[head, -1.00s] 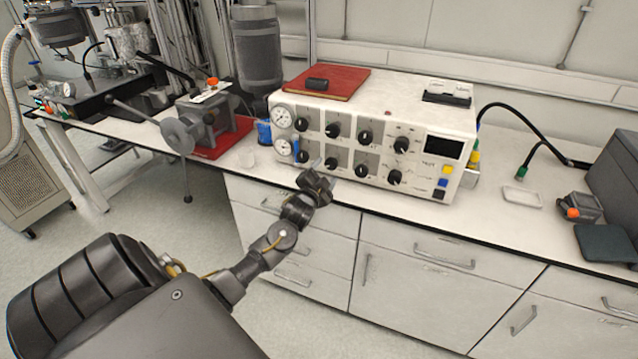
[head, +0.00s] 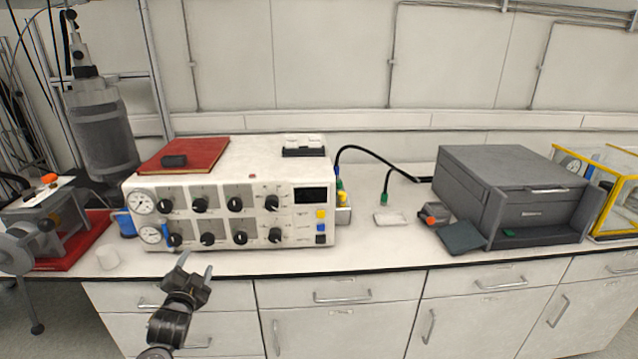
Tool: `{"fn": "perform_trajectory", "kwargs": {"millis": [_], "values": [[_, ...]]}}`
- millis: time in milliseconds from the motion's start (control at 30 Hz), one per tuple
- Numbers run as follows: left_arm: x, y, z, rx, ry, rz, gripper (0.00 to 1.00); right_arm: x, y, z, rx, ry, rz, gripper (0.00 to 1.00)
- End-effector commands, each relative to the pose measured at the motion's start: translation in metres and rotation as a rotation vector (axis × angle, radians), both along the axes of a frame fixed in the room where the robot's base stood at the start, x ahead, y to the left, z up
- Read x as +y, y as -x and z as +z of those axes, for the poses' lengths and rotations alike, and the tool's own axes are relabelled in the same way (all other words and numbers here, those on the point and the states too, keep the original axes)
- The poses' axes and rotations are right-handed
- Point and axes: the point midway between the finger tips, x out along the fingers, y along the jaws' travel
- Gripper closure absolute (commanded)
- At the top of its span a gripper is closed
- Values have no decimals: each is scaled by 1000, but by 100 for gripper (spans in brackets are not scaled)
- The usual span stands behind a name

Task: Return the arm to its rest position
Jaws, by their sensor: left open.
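My left gripper (head: 194,274) shows at the lower left of the head view, with its two fingers apart and nothing between them. It is in front of the white control box (head: 232,205), near the bench's front edge, with its fingers pointing up toward the box's lower knobs. I cannot tell whether it touches anything, but a gap seems to show. Only the wrist and hand of this arm are in view. My right gripper is not in view.
The white bench (head: 375,252) runs across with drawers below. A red folder (head: 195,155) lies on the control box. A grey case (head: 520,195) and a yellow-framed box (head: 612,190) stand right. Bench around the small white tray (head: 391,219) is mostly clear.

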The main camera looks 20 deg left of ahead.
Motion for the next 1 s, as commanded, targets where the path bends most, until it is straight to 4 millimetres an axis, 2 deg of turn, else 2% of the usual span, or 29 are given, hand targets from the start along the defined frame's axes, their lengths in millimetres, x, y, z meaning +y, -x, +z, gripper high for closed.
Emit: {"fn": "perform_trajectory", "kwargs": {"millis": [100, 167, 267, 333, 367, 400, 467, 500, 567, 600, 667, 700, 767, 800, 867, 1000], "values": [[-1, -1, 1, -21, 44, -6, 39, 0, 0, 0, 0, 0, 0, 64], [1, -3, -20, 0, 93, -9, 39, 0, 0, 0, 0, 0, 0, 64], [3, -3, -78, 84, 175, -6, 39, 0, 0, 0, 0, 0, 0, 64], [0, 5, -132, 166, 238, 2, 39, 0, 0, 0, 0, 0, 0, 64], [-2, 10, -156, 203, 266, 6, 39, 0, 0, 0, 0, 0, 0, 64], [-6, 20, -188, 254, 301, 13, 39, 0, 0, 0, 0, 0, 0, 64], [-13, 38, -234, 330, 352, 25, 39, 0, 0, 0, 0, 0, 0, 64], [-19, 51, -263, 380, 384, 33, 39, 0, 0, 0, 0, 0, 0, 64], [-29, 75, -305, 455, 431, 48, 39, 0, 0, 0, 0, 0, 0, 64], [-36, 93, -332, 505, 460, 58, 39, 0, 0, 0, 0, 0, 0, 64], [-48, 122, -370, 579, 502, 74, 39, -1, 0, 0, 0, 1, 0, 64], [-56, 144, -394, 632, 527, 85, 39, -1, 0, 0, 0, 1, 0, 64], [-70, 178, -427, 706, 566, 103, 39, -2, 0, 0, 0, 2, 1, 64], [-79, 202, -447, 756, 589, 115, 39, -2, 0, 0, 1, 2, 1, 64], [-95, 239, -476, 831, 623, 131, 39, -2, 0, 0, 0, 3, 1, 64], [-132, 334, -527, 1006, 686, 172, 39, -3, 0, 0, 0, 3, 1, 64]]}}
